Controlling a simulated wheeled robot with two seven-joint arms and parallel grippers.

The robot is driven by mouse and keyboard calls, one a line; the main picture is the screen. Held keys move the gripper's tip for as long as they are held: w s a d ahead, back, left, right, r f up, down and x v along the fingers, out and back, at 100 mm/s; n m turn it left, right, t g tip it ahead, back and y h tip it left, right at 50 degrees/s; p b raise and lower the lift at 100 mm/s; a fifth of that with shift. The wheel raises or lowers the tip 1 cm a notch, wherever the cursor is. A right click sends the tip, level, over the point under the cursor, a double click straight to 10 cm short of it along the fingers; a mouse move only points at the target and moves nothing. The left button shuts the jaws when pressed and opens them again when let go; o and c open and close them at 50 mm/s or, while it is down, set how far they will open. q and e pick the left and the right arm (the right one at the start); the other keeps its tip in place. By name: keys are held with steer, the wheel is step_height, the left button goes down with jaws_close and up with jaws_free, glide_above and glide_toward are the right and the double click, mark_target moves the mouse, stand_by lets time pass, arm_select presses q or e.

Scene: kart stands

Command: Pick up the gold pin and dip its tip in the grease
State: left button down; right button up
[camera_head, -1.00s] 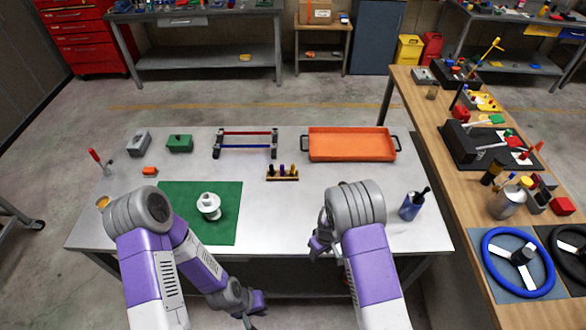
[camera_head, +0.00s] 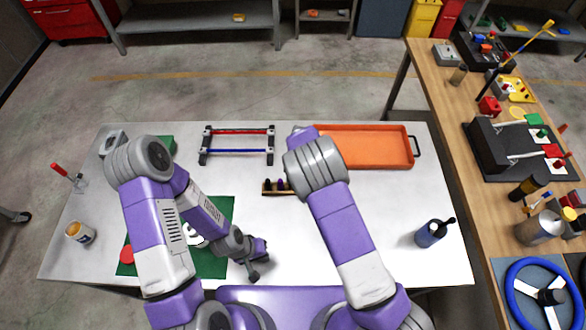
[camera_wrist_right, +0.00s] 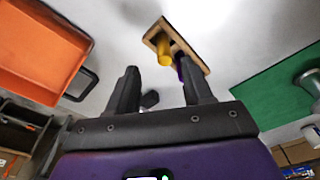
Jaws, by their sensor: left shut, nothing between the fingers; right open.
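The gold pin (camera_wrist_right: 165,52) stands in a small wooden holder (camera_wrist_right: 153,38) in the right wrist view, beside a purple pin (camera_wrist_right: 181,68). In the head view the holder (camera_head: 266,193) is partly covered by my right arm, and the gold pin is hidden. My right gripper (camera_wrist_right: 160,80) is open, with the holder beyond its fingertips. My left gripper (camera_head: 260,262) is shut and empty, low over the table's front, right of the green mat. A small tin (camera_head: 80,233) with an amber top, possibly the grease, stands at the table's left.
A red and blue bar rack (camera_head: 238,151) and an orange tray (camera_head: 375,148) lie at the back. A blue bottle (camera_head: 430,233) stands front right. A white part (camera_head: 195,235) on the green mat (camera_head: 215,270) is partly hidden by my left arm. The table's right middle is clear.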

steer(key=shift+s+a+f, duration=0.1)
steer(key=shift+s+f, duration=0.15)
steer(key=shift+f, duration=0.25)
steer(key=shift+s+a+f, duration=0.1)
steer(key=shift+s+f, duration=0.15)
steer(key=shift+f, duration=0.25)
steer(key=shift+w+a+f+p, duration=0.15)
steer(key=shift+f+p, duration=0.05)
steer(key=shift+f, duration=0.6)
steer(key=shift+w+a+f+p, duration=0.1)
steer(key=shift+w+f+p, duration=0.1)
steer(key=shift+f, duration=0.65)
steer(key=shift+w+a+f+p, duration=0.15)
steer(key=shift+f+p, duration=0.05)
steer(key=shift+f, duration=0.6)
steer(key=shift+c, duration=0.5)
jaws_close()
